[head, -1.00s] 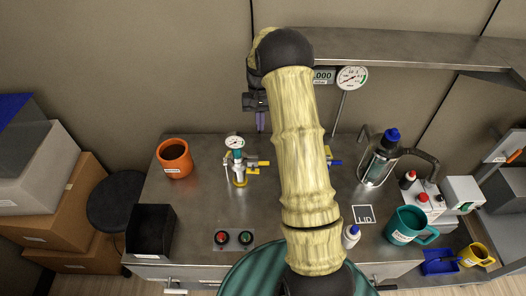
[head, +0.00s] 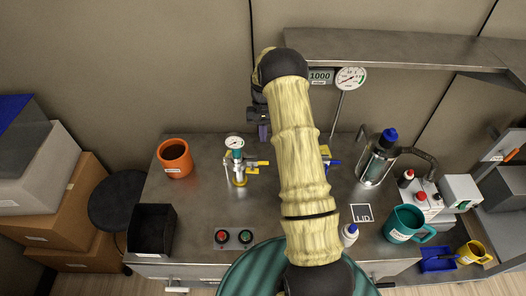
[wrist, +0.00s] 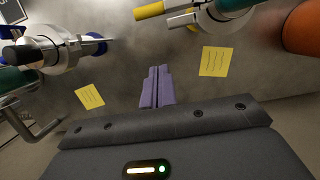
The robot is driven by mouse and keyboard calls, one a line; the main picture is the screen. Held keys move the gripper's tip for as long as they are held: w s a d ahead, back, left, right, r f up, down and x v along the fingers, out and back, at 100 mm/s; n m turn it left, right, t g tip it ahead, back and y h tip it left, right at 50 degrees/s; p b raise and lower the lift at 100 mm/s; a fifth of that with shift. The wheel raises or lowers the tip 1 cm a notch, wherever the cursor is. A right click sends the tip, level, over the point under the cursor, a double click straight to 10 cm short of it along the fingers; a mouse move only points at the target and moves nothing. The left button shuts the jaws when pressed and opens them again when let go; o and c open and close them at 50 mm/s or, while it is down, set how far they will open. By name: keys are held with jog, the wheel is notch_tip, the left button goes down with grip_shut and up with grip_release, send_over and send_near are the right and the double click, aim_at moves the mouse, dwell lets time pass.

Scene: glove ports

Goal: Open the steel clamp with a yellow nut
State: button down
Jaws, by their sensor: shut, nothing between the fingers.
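The steel clamp with a yellow nut (head: 262,163) is on the left fitting, below a round gauge (head: 235,142). In the wrist view its yellow nut (wrist: 150,11) and steel ring show at the top edge, partly cut off. A second steel clamp, with a blue nut (wrist: 95,46), is at the left of the wrist view. In the head view its blue part (head: 335,163) peeks out right of my arm. My gripper (head: 264,132) has purple fingers, which also show in the wrist view (wrist: 157,86). They are shut together and empty, between the two clamps and apart from both.
Yellow notes (wrist: 215,61) lie by the clamps. An orange mug (head: 175,158) stands left of the yellow-nut clamp, and a black bin (head: 152,230) is front left. A red and green button box (head: 233,238) sits in front. A steel shelf (head: 420,50) overhangs at the back right.

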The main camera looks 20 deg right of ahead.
aim_at(248, 165)
jog(key=s+a+f+p, duration=0.2)
jog(key=s+f+p, duration=0.1)
jog(key=s+f, duration=0.1)
jog(key=shift+s, duration=0.4)
jog(key=shift+d+f, duration=0.1)
jog(key=shift+d, duration=0.05)
